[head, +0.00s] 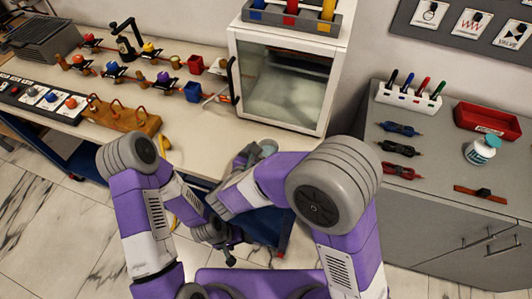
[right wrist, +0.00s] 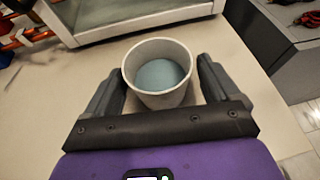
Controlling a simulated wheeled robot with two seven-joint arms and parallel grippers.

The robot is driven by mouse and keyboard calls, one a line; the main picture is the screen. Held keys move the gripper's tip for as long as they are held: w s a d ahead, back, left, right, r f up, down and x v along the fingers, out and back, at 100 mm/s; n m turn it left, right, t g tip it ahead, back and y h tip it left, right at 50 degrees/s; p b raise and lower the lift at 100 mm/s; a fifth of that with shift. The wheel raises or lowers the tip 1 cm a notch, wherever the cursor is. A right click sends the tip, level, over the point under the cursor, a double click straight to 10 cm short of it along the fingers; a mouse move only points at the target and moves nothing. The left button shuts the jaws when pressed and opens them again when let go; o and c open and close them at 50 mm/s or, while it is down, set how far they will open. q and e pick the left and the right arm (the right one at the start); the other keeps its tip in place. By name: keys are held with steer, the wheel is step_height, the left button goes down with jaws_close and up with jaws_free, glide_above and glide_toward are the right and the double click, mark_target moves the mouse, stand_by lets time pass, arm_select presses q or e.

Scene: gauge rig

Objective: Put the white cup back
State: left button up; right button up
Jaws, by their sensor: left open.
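A white cup (right wrist: 155,98) with a blue-grey inside stands upright on the pale bench top. In the head view its top (head: 268,147) shows near the bench's front edge, partly hidden by my right arm. My right gripper (right wrist: 162,75) has one finger on each side of the cup, with a narrow gap visible at the right finger; it looks open. In the head view the right gripper (head: 247,158) is beside the cup. My left gripper (head: 229,256) is open, low in front of the bench and away from the cup.
A glass-fronted white cabinet (head: 282,85) stands behind the cup. A rack of gauge parts (head: 130,70) and a wooden hook block (head: 120,115) lie to the left. A grey cabinet top (head: 440,150) with pens, tools, a red bin and a jar is at right.

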steer(key=shift+r, duration=0.2)
steer(key=shift+s+a+r+p, duration=0.2)
steer(key=shift+s+p, duration=0.1)
steer(key=p+v, duration=0.2)
steer(key=v, duration=0.9)
steer(key=shift+p, duration=0.3)
steer(key=shift+s, duration=0.15)
